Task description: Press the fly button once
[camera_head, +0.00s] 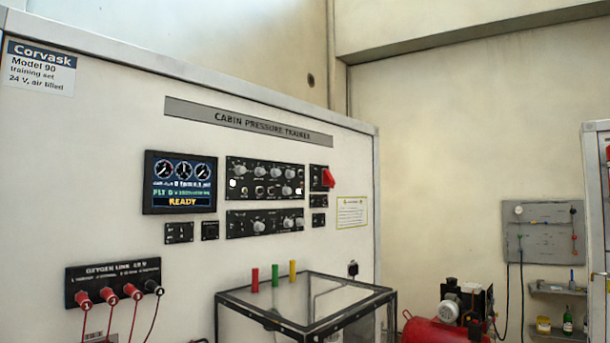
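The cabin pressure trainer panel (110,130) stands upright at the left and centre of the head view. Its dark display (180,182) shows dials, small text and the word READY in a yellow bar. Right of it, an upper control panel (265,181) and a lower control panel (264,222) carry small knobs and buttons. A red switch cover (328,178) sticks out at the upper right of these. Small black modules sit below the display. The labels are too small to read, so I cannot tell which control is the fly button. My gripper is not in view.
An oxygen link panel (112,270) with numbered plugs and hanging cables is at lower left. A clear-topped, black-framed case (310,300) stands before the panel, with red, green and yellow upright pieces near its back edge. A red compressor (440,330) stands at lower right.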

